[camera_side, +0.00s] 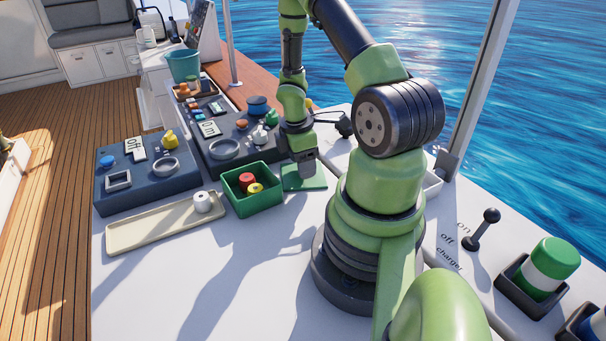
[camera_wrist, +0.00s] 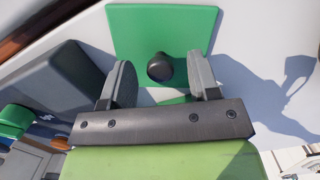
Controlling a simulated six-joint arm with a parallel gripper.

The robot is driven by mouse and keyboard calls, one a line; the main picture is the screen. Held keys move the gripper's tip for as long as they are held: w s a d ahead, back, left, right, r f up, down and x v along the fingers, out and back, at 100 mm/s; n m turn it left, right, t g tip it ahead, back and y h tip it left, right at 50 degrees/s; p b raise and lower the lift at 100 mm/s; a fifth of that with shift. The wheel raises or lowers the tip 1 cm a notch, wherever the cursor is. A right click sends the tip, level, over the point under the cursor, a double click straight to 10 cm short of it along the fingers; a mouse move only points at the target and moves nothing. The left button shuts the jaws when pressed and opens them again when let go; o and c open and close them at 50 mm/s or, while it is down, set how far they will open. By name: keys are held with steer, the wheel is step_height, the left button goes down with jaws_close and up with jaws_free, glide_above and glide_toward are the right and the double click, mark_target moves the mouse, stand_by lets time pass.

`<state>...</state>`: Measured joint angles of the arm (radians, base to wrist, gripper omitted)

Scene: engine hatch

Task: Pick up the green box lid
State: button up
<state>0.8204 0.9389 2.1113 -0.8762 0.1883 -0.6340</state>
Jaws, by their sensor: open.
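The green box lid (camera_side: 312,183) lies flat on the white surface, right of the green open box (camera_side: 254,202). In the wrist view the lid (camera_wrist: 185,28) is a flat green square with a round black knob (camera_wrist: 160,67) on it. My gripper (camera_side: 306,172) is low over the lid in the side view and hides part of it. In the wrist view my gripper (camera_wrist: 162,80) is open, with one finger on each side of the knob and gaps between. I cannot tell how high the fingertips are above the lid.
The green box holds a red and a yellow piece (camera_side: 255,188). A beige tray (camera_side: 150,230) with a white cylinder (camera_side: 203,202) lies left of it. Dark panels with knobs (camera_side: 150,180) stand behind. The white surface in front is clear.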

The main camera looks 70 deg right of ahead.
steer(key=shift+f, duration=0.15)
steer(key=c, duration=1)
steer(key=shift+r, duration=0.2)
